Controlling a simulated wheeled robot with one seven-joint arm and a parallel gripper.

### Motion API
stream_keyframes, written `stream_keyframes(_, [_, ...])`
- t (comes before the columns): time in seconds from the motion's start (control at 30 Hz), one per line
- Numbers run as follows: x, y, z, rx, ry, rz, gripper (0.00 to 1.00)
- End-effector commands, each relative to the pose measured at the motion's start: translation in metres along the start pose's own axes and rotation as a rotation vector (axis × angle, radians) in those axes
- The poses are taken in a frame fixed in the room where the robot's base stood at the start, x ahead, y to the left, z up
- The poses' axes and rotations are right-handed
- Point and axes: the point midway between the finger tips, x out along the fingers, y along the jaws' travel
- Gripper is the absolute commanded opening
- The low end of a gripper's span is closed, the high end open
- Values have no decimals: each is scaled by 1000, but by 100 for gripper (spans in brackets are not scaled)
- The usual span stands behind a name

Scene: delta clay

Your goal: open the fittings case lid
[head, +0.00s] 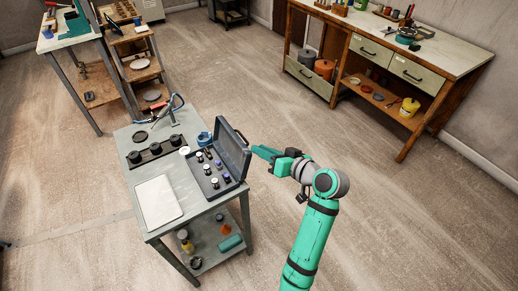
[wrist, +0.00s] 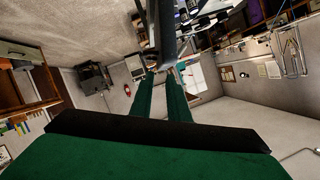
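The fittings case (head: 213,190) is a dark case on the small grey table, with several light and dark round fittings in it. Its lid (head: 234,152) stands raised, roughly upright, along the case's right side. My gripper (head: 262,153) is just right of the lid, fingers pointing left toward its outer face; contact cannot be told. In the wrist view the two green fingers of my gripper (wrist: 161,88) are apart with nothing between them. A dark panel (wrist: 165,30), apparently the lid, lies beyond the fingertips.
The table also holds a white pad (head: 158,201), a black rack with round pieces (head: 154,151), a blue tape roll (head: 205,138) and a stand with a blue cable (head: 173,110). A workbench (head: 440,54) stands at the back right. Floor right of the table is clear.

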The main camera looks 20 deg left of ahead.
Motion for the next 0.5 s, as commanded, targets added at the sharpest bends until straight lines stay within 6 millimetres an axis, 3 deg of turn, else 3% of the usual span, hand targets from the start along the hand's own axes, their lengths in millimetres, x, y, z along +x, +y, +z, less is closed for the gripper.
stream_keyframes(0.5, [-31, 2, 0, 0, 0, 1, 16])
